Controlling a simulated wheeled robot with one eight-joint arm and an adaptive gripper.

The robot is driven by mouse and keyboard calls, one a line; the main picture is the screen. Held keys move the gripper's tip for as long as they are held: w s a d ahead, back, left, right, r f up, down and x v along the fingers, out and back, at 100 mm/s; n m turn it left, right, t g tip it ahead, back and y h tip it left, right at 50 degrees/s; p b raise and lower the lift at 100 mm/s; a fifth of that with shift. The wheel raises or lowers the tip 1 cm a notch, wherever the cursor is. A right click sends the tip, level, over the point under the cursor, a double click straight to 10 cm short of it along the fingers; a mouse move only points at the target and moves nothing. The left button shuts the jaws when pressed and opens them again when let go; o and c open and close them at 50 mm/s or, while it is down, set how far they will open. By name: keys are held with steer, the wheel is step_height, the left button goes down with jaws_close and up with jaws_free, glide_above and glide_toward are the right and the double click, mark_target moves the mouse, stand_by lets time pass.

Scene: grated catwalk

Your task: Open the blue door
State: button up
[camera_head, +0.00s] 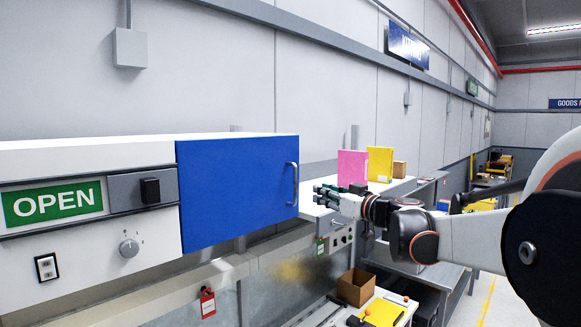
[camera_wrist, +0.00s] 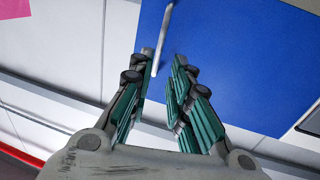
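The blue door (camera_head: 232,190) is on the front of a white cabinet (camera_head: 100,245) at the left of the head view and looks closed. It has a grey vertical bar handle (camera_head: 293,184) near its right edge. My gripper (camera_head: 322,193) is just right of the handle in the head view. In the wrist view the blue door (camera_wrist: 235,60) fills the upper right. The handle (camera_wrist: 164,35) shows just beyond my fingertips. My gripper (camera_wrist: 162,58) is open there, with a gap between the teal-padded fingers. I cannot tell whether a finger touches the handle.
A green OPEN sign (camera_head: 53,202) and a dial (camera_head: 129,248) are on the cabinet left of the door. Pink (camera_head: 351,168) and yellow (camera_head: 380,164) panels stand on a counter behind my gripper. A cardboard box (camera_head: 356,287) sits lower down.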

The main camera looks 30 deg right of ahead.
mark_target(296, 183)
steer(key=w+p, duration=0.1)
steer(key=w, duration=0.3)
steer(key=w+a+p, duration=0.1)
steer(key=w, duration=0.4)
steer(key=w+a+r+p, duration=0.1)
steer(key=w, duration=0.3)
steer(key=shift+w+a+p, duration=0.15)
steer(key=shift+w+p, duration=0.15)
steer(key=shift+p, duration=0.05)
steer(key=shift+c, duration=0.5)
jaws_close()
